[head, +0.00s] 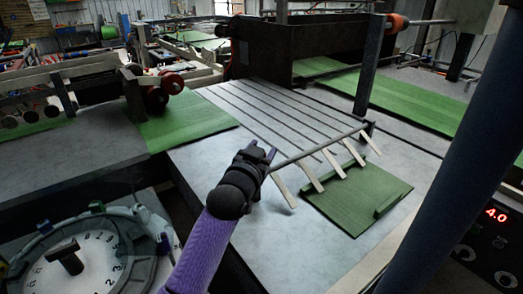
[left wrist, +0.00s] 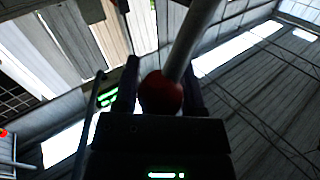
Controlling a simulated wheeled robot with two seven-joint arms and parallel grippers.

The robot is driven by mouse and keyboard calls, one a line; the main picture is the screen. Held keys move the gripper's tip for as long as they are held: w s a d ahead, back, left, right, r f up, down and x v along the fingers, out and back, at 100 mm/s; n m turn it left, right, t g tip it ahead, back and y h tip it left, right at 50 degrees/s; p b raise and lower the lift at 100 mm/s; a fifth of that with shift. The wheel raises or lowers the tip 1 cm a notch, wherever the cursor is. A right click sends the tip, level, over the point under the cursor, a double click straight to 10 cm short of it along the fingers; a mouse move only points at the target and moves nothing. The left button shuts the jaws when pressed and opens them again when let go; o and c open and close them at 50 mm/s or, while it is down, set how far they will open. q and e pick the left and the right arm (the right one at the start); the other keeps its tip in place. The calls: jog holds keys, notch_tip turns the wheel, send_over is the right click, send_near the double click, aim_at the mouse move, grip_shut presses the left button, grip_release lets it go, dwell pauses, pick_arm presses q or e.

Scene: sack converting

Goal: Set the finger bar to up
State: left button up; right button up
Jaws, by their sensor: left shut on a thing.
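The finger bar (head: 320,144) is a grey rod across the end of the grey slatted table. Several pale flat fingers (head: 306,173) hang from it, slanting down toward the near right, with some tips over a green plate. My left gripper (head: 259,154) is at the bar's near left end. In the left wrist view a red ball knob (left wrist: 161,94) on a grey rod (left wrist: 197,38) sits between my left gripper's two dark fingers, which are shut on it. The knob is hidden by the gripper in the head view. My right gripper is not in view.
A round dial (head: 85,262) stands at lower left. A control panel (head: 495,235) reading 4.0 is at lower right. A dark housing (head: 300,47) stands behind the slats.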

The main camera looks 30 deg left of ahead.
pick_arm(q)
grip_shut()
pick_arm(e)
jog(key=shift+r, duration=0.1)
